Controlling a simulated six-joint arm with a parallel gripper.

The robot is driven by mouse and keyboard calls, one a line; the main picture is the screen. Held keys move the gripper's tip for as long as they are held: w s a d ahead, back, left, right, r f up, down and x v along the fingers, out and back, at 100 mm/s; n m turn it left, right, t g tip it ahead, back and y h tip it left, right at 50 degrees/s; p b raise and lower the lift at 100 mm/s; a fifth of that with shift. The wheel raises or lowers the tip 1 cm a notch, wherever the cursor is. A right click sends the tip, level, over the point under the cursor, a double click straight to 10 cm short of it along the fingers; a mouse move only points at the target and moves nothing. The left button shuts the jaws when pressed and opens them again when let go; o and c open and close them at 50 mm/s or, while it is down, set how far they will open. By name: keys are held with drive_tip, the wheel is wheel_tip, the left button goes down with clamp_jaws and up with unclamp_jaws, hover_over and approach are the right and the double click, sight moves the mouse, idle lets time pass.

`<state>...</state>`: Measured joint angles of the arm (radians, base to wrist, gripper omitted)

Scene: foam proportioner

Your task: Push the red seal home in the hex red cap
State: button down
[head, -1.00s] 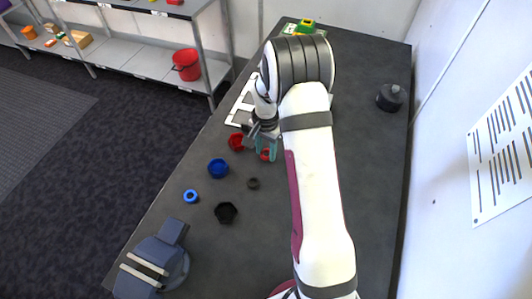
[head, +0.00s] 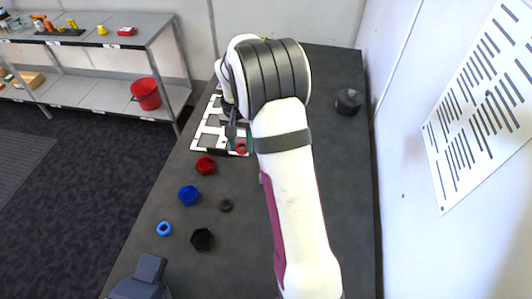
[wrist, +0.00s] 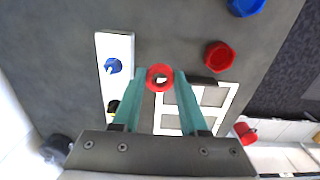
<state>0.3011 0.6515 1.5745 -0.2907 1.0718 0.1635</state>
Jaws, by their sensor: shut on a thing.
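The red seal (wrist: 160,70), a ring with an open middle, is held between the teal fingertips of my gripper (wrist: 160,80) in the wrist view. It also shows in the head view (head: 241,148), partly hidden by the fingers. My gripper is shut on it. The hex red cap (head: 205,165) sits on the dark table, left of and nearer than the gripper in the head view. In the wrist view the cap (wrist: 219,57) is to the right of the seal and apart from it, with its round recess facing up.
A blue hex cap (head: 189,196), a black hex cap (head: 203,239), a blue ring (head: 164,229) and a dark ring (head: 226,205) lie on the table (head: 250,240). A white frame (head: 204,143) lies behind the red cap. A dark knobbed part (head: 348,101) stands near the wall.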

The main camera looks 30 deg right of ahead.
drive_tip(key=w+a+f+n, duration=0.1)
drive_tip(key=w+a+n, duration=0.2)
drive_tip(key=w+a, duration=0.5)
drive_tip(key=shift+s+a+f, duration=0.1)
drive_tip(key=shift+a+f, duration=0.1)
drive_tip(key=shift+f, duration=0.95)
drive_tip(key=shift+s+a+f, duration=0.1)
drive_tip(key=shift+a+f, duration=0.05)
drive_tip(key=shift+f, duration=0.95)
drive_tip(key=shift+a+f, duration=0.2)
drive_tip(key=shift+f, duration=0.95)
drive_tip(key=shift+c, duration=0.2)
unclamp_jaws()
wheel_tip(320, 180, up, 6)
